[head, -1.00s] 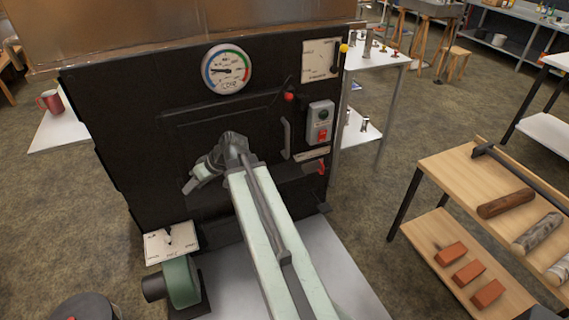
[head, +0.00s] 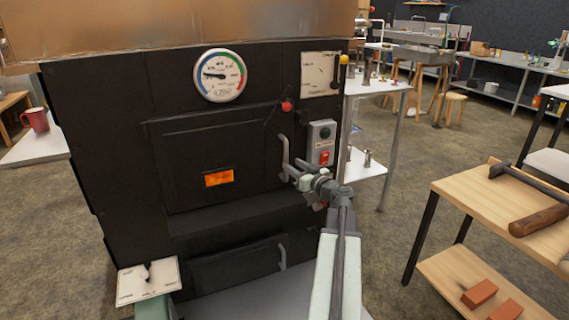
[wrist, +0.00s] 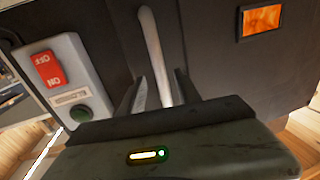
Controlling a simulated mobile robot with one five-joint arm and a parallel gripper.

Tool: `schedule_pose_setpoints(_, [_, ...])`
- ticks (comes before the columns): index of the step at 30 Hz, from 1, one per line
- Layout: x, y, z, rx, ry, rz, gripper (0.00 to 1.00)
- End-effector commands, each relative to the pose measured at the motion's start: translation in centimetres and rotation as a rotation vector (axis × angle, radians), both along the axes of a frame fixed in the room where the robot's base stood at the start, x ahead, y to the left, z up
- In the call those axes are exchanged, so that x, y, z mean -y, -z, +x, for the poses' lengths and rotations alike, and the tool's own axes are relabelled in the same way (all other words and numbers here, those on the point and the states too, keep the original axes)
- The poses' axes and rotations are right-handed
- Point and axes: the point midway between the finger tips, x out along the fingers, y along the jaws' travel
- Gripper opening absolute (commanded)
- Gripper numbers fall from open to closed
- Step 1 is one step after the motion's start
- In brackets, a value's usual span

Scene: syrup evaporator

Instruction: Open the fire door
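The fire door (head: 195,150) is a dark panel on the front of the black evaporator, with a small glowing orange window (head: 219,179). It looks closed. Its pale vertical handle (head: 284,152) is at the door's right edge. My gripper (head: 291,174) is at the handle's lower part. In the wrist view, which is upside down, the handle (wrist: 155,50) runs down between the two open fingers (wrist: 161,92), with a gap visible on its right side. Whether either finger touches it I cannot tell. The window (wrist: 262,18) glows at upper right.
A switch box (head: 321,143) with a green button and red switch is close right of the handle. A red-knobbed lever (head: 286,106) is above it. A lower door (head: 235,268) has its own handle. A wooden cart (head: 480,195) stands at right; floor between is clear.

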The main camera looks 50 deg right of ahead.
Motion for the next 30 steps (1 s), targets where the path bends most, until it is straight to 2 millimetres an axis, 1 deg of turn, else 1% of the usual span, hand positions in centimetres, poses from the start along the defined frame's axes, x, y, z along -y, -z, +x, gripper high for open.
schedule_pose_setpoints(1, [0.4, 0.0, 1.1, 0.0, -0.002, 0.0, 0.4])
schedule_pose_setpoints(3, [0.6, 0.0, 2.5, 0.0, -0.004, 0.0, 0.4])
schedule_pose_setpoints(7, [0.9, 0.0, 4.7, -0.001, -0.003, 0.0, 0.4])
schedule_pose_setpoints(10, [1.0, 0.0, 5.3, -0.001, -0.002, 0.0, 0.4])
schedule_pose_setpoints(16, [0.9, 0.0, 5.3, -0.001, -0.002, 0.001, 0.4])
schedule_pose_setpoints(17, [0.9, 0.0, 5.3, -0.001, -0.003, 0.0, 0.31])
schedule_pose_setpoints(18, [0.9, 0.0, 5.3, -0.001, -0.003, 0.0, 0.2])
schedule_pose_setpoints(20, [0.9, 0.0, 5.3, -0.001, -0.003, 0.0, 0.03])
schedule_pose_setpoints(21, [0.8, 0.0, 5.3, -0.001, -0.003, 0.001, 0.0])
schedule_pose_setpoints(30, [0.8, 0.0, 5.4, -0.001, -0.005, 0.0, 0.0])
